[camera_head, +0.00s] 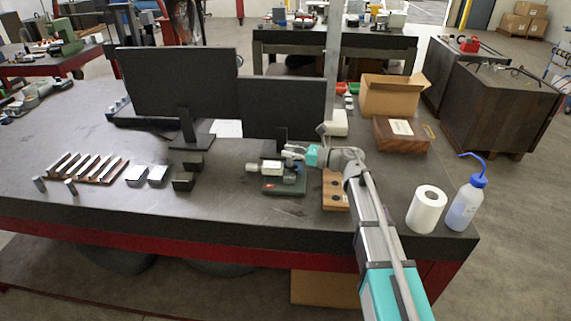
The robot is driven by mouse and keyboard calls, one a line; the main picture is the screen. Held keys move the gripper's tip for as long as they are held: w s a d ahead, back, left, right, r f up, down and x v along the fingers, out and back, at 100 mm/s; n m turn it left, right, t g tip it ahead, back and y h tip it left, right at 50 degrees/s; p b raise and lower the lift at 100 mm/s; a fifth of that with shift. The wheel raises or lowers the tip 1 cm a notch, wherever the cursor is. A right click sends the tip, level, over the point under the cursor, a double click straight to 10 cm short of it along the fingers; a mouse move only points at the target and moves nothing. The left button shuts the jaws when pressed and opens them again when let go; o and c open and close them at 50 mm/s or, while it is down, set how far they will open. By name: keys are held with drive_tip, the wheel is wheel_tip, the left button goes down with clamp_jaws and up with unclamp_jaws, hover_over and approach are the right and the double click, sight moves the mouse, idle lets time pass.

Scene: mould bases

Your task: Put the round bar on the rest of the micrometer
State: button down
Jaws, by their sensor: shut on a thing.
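The micrometer (268,168) lies across a dark green base (283,187) near the middle of the bench, with a pale barrel pointing left. My gripper (291,153) is just above and behind the right part of the micrometer, reached by my arm from the lower right. It is shut on the round bar, which is too small and too covered by the fingers to make out clearly. I cannot tell whether the bar touches the rest.
A wooden block with holes (335,190) stands right of the base. Dark blocks (184,181) and grey blocks (136,176) lie left. Two monitors (180,82) stand behind. A paper roll (426,208) and wash bottle (465,204) stand right. The bench front is clear.

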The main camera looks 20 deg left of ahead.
sight(290, 160)
idle(0.3)
drive_tip(key=shift+w+a+f+b, duration=0.2)
drive_tip(key=shift+w+f+b, duration=0.3)
drive_tip(key=shift+f+b, duration=0.15)
drive_tip(key=shift+s+f+b, duration=0.1)
drive_tip(key=shift+f+b, duration=1.25)
drive_tip(key=shift+f, duration=0.15)
drive_tip(key=c, duration=0.5)
unclamp_jaws()
drive_tip(key=shift+r, duration=0.25)
drive_tip(key=d, duration=1.2)
drive_tip(key=shift+w, duration=0.2)
